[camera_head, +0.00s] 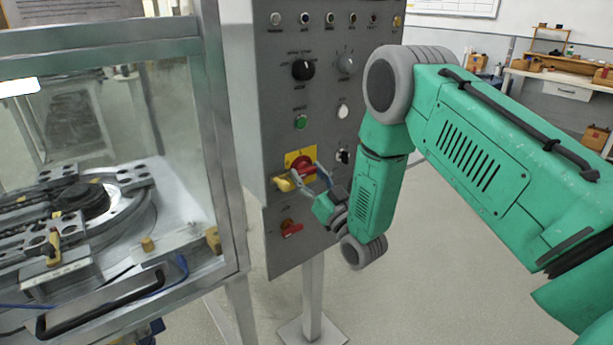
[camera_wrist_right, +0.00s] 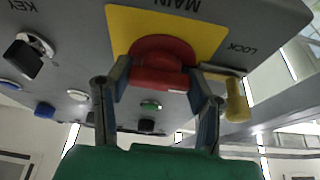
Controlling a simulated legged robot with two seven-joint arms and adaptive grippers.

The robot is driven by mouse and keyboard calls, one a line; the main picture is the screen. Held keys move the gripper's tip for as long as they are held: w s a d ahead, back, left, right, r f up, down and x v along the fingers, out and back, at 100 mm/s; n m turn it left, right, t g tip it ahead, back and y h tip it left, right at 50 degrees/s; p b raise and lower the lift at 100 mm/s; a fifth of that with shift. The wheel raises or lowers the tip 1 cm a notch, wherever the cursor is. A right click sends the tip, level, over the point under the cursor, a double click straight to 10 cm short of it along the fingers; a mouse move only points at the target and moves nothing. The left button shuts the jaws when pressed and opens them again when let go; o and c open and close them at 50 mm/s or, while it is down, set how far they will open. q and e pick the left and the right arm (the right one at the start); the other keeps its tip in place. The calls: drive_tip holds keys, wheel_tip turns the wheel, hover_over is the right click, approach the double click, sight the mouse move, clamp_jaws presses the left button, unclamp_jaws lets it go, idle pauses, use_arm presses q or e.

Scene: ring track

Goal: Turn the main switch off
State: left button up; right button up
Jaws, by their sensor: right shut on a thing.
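The main switch is a red rotary knob (camera_head: 302,163) on a yellow plate (camera_head: 291,156) low on the grey control panel (camera_head: 272,95). In the right wrist view the red knob (camera_wrist_right: 160,62) sits between my two fingers, on the yellow plate (camera_wrist_right: 220,35) marked "MAIN". My right gripper (camera_head: 305,176) is shut on the knob, one finger at each side; it also shows in the right wrist view (camera_wrist_right: 160,85). A yellow padlock-like piece (camera_head: 283,184) hangs beside the knob, and it shows by the word "LOCK" in the wrist view (camera_wrist_right: 237,100). My left gripper is not in view.
Below is another red switch (camera_head: 291,228). Above are a green button (camera_head: 301,122), a white button (camera_head: 342,112) and a black selector (camera_head: 303,70). A glass-walled machine cabinet (camera_head: 228,150) stands close at the left. Floor at the right is open.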

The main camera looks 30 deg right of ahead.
drive_tip(key=shift+s+f+n+y, duration=0.1)
drive_tip(key=shift+f+n+y, duration=0.25)
drive_tip(key=shift+n, duration=0.25)
drive_tip(key=o, duration=1.2)
drive_tip(key=shift+r, duration=0.1)
drive_tip(key=shift+c, duration=0.2)
drive_tip(key=shift+r, duration=0.1)
drive_tip(key=v, duration=1.2)
